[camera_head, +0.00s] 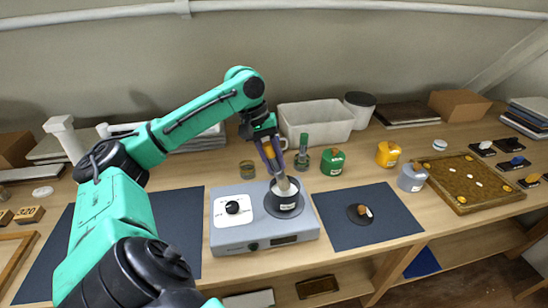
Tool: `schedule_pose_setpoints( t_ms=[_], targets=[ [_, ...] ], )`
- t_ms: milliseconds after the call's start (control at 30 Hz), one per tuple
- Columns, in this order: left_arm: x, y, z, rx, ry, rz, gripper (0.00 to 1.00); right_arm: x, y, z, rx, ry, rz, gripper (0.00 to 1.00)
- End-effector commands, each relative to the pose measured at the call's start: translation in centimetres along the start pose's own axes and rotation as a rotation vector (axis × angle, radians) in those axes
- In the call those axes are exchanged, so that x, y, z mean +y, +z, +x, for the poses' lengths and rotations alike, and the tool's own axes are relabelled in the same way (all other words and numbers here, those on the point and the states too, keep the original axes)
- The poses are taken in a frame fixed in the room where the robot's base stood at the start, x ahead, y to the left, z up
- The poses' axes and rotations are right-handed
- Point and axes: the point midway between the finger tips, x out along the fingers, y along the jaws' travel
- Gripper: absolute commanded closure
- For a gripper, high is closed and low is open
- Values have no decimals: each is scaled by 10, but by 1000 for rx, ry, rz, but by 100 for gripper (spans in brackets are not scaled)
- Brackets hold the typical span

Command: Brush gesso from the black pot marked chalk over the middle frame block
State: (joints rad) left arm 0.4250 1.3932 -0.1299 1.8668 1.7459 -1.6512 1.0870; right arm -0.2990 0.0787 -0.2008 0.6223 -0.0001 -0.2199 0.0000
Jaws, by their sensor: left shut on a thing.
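My left gripper (272,160) is shut on a brush (283,184) with an orange handle. The brush points down, its pale lower end at the mouth of a black pot (285,203); the bristle tip is hidden. The pot has a white label, too small to read, and stands on the round plate of a grey heater (262,242). I cannot identify the middle frame block with certainty; a small brown and white piece (364,211) lies on a dark round dish on the right dark mat (390,225). My right gripper is not in view.
Green (332,161), yellow (388,153) and grey (412,177) pots stand to the right. A brown tray (461,204) lies farther right, beside several small black pads. A white bin (317,124) stands behind the heater. The left dark mat (180,210) is partly covered by my arm.

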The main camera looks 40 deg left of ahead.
Motion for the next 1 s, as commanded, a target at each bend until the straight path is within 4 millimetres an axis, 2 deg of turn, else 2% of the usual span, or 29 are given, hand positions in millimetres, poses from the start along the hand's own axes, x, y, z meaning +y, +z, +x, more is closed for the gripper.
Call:
schedule_pose_setpoints(
  t_ms=[1000],
  targets=[
    [-3,-1,8,0,0,0,100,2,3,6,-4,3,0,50]
  ],
)
